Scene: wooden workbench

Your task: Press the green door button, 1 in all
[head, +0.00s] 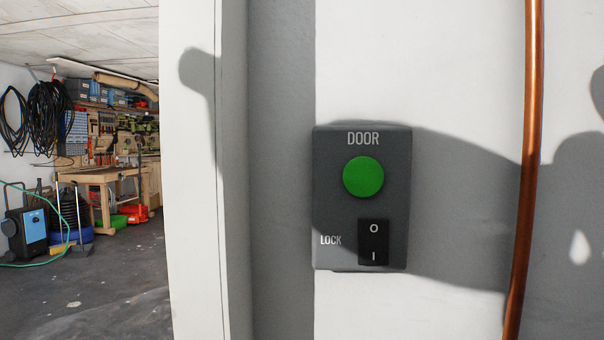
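The green door button (363,177) is a round disc on a dark grey wall panel (335,225), under the printed word DOOR. The panel is fixed to a white wall, right of the middle of the head view. Below the button is a black rocker switch (373,243) marked O and I, with the word LOCK to its left. Neither of my grippers is in the head view, and nothing covers the button.
A copper pipe (528,160) runs up the wall right of the panel. A white door frame (195,200) stands to the left. Beyond it lie a workshop with a wooden workbench (98,176), a blue machine (33,226) and open grey floor (100,285). Shadows fall across the wall.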

